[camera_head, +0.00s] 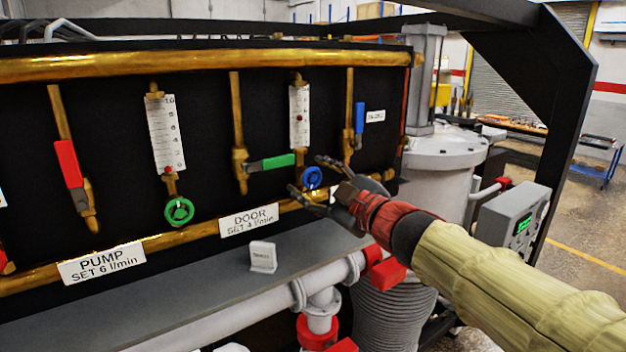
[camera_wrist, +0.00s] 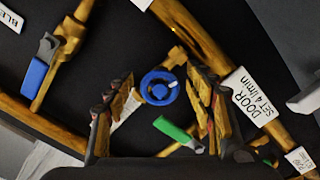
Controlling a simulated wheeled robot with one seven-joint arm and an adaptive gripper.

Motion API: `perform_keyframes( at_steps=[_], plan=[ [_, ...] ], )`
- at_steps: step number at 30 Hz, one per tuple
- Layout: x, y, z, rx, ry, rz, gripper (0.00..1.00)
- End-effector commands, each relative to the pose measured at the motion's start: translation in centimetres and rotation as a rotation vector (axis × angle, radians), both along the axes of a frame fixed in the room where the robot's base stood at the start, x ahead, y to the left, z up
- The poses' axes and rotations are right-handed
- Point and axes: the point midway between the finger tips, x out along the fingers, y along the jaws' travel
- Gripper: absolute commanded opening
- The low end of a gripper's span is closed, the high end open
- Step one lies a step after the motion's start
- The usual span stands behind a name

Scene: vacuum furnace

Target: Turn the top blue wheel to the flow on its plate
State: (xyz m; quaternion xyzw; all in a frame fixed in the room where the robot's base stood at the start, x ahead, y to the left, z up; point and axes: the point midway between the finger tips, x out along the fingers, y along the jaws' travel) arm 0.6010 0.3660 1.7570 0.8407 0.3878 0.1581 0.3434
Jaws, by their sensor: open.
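The blue wheel (camera_head: 312,178) sits at the foot of a white flow gauge (camera_head: 300,100) on the black panel. A red float shows about mid-scale in that gauge; its numbers are too small to read. The plate (camera_head: 249,220) below left reads "DOOR SET 4 l/min". My gripper (camera_head: 306,174) is open at the wheel, with a fingertip on either side of it. In the wrist view the blue wheel (camera_wrist: 159,87), with a pale mark at its right, lies between the spread fingers (camera_wrist: 158,98). I cannot tell whether they touch it.
A green lever (camera_head: 270,163) is close left of the wheel. A blue lever (camera_head: 359,118) is to the upper right. A green wheel (camera_head: 179,211) sits under another gauge (camera_head: 165,133), above the "PUMP SET 6 l/min" plate (camera_head: 101,264). Brass pipes run above and below. A small white block (camera_head: 262,257) stands on the ledge.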

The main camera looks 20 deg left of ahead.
Motion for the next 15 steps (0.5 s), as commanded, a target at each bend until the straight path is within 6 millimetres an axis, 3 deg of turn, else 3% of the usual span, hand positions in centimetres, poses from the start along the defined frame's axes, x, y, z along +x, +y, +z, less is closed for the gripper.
perform_keyframes(
  at_steps=[8, 15],
  plan=[
    [-0.8, -1.1, 0.1, 0.001, -0.002, -0.002, 0.54],
    [-3.8, -4.6, 0.2, 0.001, -0.003, -0.003, 0.54]
  ],
)
